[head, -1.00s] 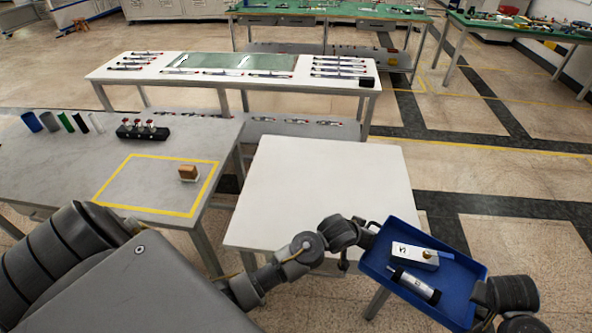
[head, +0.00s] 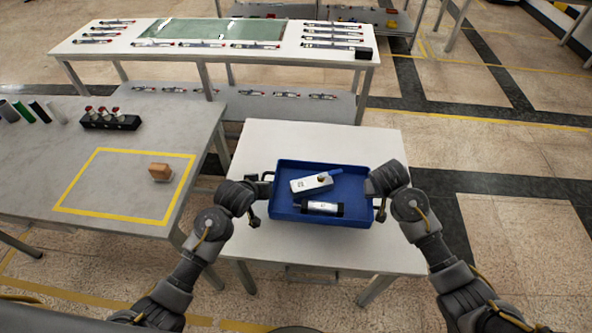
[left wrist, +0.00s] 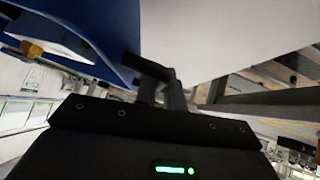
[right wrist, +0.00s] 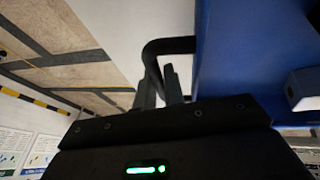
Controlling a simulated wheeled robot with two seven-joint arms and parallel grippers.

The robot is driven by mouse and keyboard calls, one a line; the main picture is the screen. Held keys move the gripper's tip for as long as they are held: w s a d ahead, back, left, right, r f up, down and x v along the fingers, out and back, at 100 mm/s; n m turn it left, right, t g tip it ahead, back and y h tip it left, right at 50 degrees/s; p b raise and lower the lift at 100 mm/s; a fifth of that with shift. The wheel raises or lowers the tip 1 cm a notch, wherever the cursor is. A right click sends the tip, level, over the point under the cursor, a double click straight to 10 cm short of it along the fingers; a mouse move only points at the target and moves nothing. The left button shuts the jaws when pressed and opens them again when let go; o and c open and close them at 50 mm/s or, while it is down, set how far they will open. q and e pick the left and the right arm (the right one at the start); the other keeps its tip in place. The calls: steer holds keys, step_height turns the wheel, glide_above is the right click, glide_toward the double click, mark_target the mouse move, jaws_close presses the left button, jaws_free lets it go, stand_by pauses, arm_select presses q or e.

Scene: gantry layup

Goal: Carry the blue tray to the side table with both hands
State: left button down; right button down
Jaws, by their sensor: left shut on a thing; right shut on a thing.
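The blue tray (head: 350,188) is over the white side table (head: 310,143) in the head view, roughly level. I cannot tell whether it touches the top. A white box-shaped item (head: 312,182) and a dark-and-white cylinder (head: 322,208) lie in it. My left gripper (head: 264,190) is shut on the tray's left handle; the tray shows blue in the left wrist view (left wrist: 105,30). My right gripper (head: 380,196) is shut on the right handle, a black bar (right wrist: 170,45) in the right wrist view, where the tray wall (right wrist: 235,60) stands beside the fingers.
A grey table (head: 40,165) on the left carries a yellow-taped square, a brown block (head: 160,172), a black rack (head: 110,121) and several tubes. A long white bench (head: 105,50) with a green mat stands behind. Floor is clear to the right.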

mark_target(263, 203)
arm_select(q)
steer(key=shift+w+a+r, duration=0.1)
steer(key=shift+w+a, duration=0.15)
steer(key=shift+w, duration=0.1)
arm_select(e)
steer(key=shift+w+a, duration=0.3)
steer(key=shift+w, duration=0.25)
arm_select(q)
steer(key=shift+d+f+b, duration=0.15)
steer(key=shift+f+b, duration=0.1)
steer(key=shift+b, duration=0.1)
arm_select(e)
steer(key=shift+s+d+f, duration=0.1)
steer(key=shift+d+f, duration=0.05)
steer(key=shift+f, duration=0.1)
arm_select(q)
steer(key=shift+f+b, duration=0.35)
steer(key=shift+b, duration=0.05)
arm_select(e)
steer(key=shift+f, duration=0.35)
arm_select(q)
steer(key=shift+a+f+b, duration=0.2)
steer(key=shift+f+b, duration=0.45)
steer(key=shift+f, duration=0.05)
arm_select(e)
steer(key=shift+a+f, duration=0.2)
steer(key=shift+f, duration=0.45)
arm_select(q)
steer(key=shift+s, duration=0.1)
